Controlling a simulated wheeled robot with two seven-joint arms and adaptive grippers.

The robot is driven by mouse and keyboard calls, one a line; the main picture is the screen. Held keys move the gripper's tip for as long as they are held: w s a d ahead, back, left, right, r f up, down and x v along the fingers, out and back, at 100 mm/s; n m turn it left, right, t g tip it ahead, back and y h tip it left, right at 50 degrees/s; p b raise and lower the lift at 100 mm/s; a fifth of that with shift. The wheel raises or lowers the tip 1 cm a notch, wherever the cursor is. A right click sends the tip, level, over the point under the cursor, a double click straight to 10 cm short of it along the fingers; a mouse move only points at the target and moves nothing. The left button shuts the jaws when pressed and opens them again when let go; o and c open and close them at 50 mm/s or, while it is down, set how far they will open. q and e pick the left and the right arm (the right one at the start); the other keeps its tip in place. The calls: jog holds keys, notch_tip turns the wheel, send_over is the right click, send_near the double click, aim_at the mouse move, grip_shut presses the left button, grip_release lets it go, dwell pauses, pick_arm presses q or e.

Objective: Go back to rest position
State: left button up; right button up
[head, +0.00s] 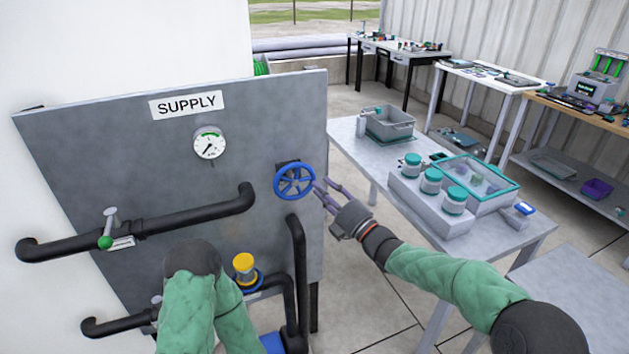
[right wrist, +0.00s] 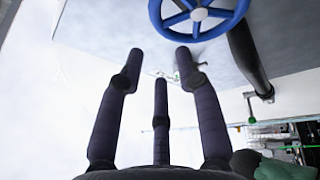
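My right gripper (head: 326,192) is just right of the blue handwheel (head: 294,181) on the grey supply panel (head: 150,165). In the right wrist view its fingers (right wrist: 160,65) are spread apart with nothing between them. The blue handwheel (right wrist: 199,12) shows at the top of that view, beyond the fingertips and apart from them. My left arm (head: 205,300) comes in at the bottom of the head view, in front of the panel's lower part. My left gripper is hidden there.
The panel carries a gauge (head: 209,143), black pipes (head: 190,217), a green-handled valve (head: 106,240) and a yellow cap (head: 243,262). Right of it stands a table (head: 355,150) with a grey tote (head: 389,123) and teal-lidded jars (head: 432,178). More tables stand behind. Floor shows between them.

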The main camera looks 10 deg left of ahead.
jog(key=shift+s+d+f, duration=0.15)
jog(key=shift+s+d, duration=0.15)
jog(key=shift+d, duration=0.05)
